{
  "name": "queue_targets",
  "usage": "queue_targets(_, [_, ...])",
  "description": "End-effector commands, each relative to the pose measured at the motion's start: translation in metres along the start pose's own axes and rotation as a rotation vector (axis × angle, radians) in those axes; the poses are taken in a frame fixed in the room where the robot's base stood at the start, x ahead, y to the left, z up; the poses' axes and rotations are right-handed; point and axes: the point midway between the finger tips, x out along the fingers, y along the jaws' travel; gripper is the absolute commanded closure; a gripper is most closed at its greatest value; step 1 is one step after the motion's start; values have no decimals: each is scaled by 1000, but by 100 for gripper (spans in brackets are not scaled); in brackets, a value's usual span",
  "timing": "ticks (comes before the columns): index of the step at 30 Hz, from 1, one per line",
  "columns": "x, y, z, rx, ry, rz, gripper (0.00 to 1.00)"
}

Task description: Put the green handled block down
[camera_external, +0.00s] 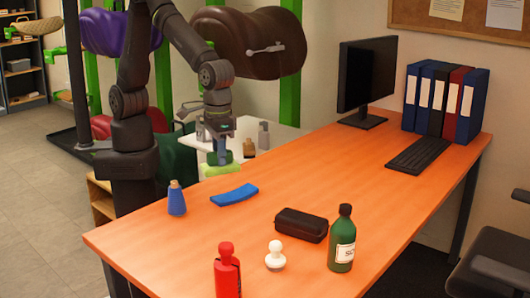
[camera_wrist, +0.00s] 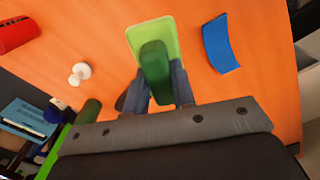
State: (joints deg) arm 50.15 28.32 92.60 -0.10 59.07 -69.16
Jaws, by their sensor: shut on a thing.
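The green handled block has a light green base (camera_external: 222,170) and a darker green handle (camera_wrist: 155,62). My gripper (camera_external: 220,152) points down and is shut on the handle; its two fingers also show in the wrist view (camera_wrist: 162,88), one on each side of it. In the external view the block is at the far left edge of the orange desk (camera_external: 300,195). I cannot tell whether its underside touches the desk top. The fingers hide part of the handle.
A blue curved piece (camera_external: 234,195) lies close to the block, and a blue bottle (camera_external: 176,198) stands at the desk's left. A black case (camera_external: 301,225), green bottle (camera_external: 342,240), white knob (camera_external: 275,256) and red bottle (camera_external: 227,272) are nearer the front. The desk's middle is clear.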

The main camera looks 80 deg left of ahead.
Motion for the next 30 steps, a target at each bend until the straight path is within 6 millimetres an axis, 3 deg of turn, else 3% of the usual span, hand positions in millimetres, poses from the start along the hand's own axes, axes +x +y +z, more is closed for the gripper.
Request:
queue_targets(1, [0,8,21,45,0,0,100])
queue_targets(6, [0,26,85,174,0,0,100])
queue_targets(9, [0,31,116,235,0,0,100])
queue_targets(15, [0,35,160,319,0,0,100])
queue_targets(17, [0,35,169,338,-1,0,100])
queue_targets(25, [44,35,167,334,-1,-3,100])
queue_targets(30, [59,39,154,330,-1,-2,100])
